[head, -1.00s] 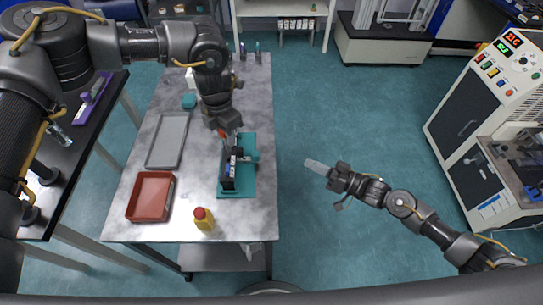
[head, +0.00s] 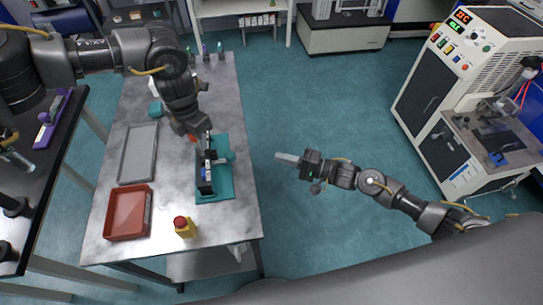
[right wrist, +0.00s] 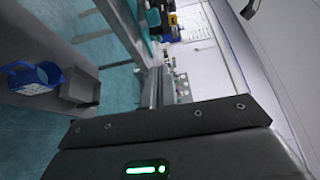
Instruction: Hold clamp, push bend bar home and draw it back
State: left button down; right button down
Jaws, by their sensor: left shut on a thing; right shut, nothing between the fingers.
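The bend bar fixture (head: 205,174) is a dark, upright block with white and blue parts on a teal base (head: 216,196) on the grey table. My left gripper (head: 194,136) reaches down at the fixture's far end. It is shut on a small red-orange part, seemingly the clamp; the fingers hide most of it. My right gripper (head: 287,158) is shut and empty, over the floor right of the table, apart from the fixture and pointing left towards it. Which part is the bend bar I cannot tell.
The grey table (head: 160,225) also holds a red tray (head: 128,212), a grey tray (head: 138,153) and a yellow bottle with red cap (head: 184,228). A cream machine (head: 440,105) stands at the right. The floor between is clear.

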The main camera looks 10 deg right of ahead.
jog(key=shift+s+a+x, duration=0.25)
jog(key=shift+s+x, duration=0.15)
jog(key=shift+x, duration=1.5)
jog(key=shift+s+a+x, duration=0.2)
jog(key=shift+s+x, duration=0.2)
jog(key=shift+x, duration=1.5)
jog(key=shift+s+a+x, duration=0.25)
jog(key=shift+s+x, duration=0.15)
jog(key=shift+x, duration=1.5)
